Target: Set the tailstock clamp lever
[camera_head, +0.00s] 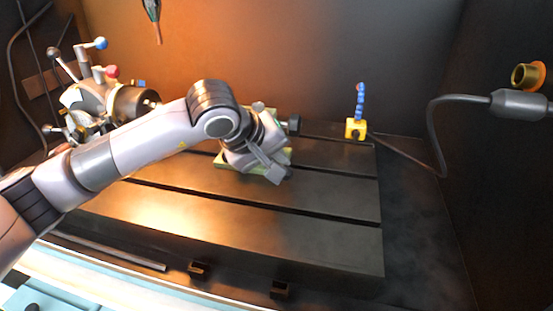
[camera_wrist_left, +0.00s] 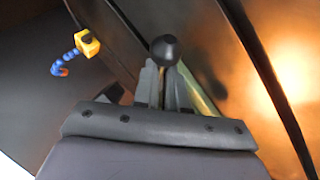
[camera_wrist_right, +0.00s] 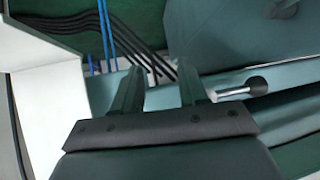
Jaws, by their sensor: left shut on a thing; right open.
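The tailstock (camera_head: 222,160), with a pale green base, stands on the slotted table behind my left arm, which hides most of it. A dark round knob (camera_head: 294,124) shows at its right side. My left gripper (camera_head: 277,174) is at the tailstock, pointing down. My right gripper (camera_wrist_right: 160,85) is open and empty, outside the head view.
The indexing chuck (camera_head: 130,103) with several ball-ended levers stands at the left. A yellow block with a blue hose (camera_head: 355,128) is at the table's back right. The table's front right (camera_head: 330,240) is clear. A black-gripped handle (camera_wrist_right: 257,85) is near my right fingers.

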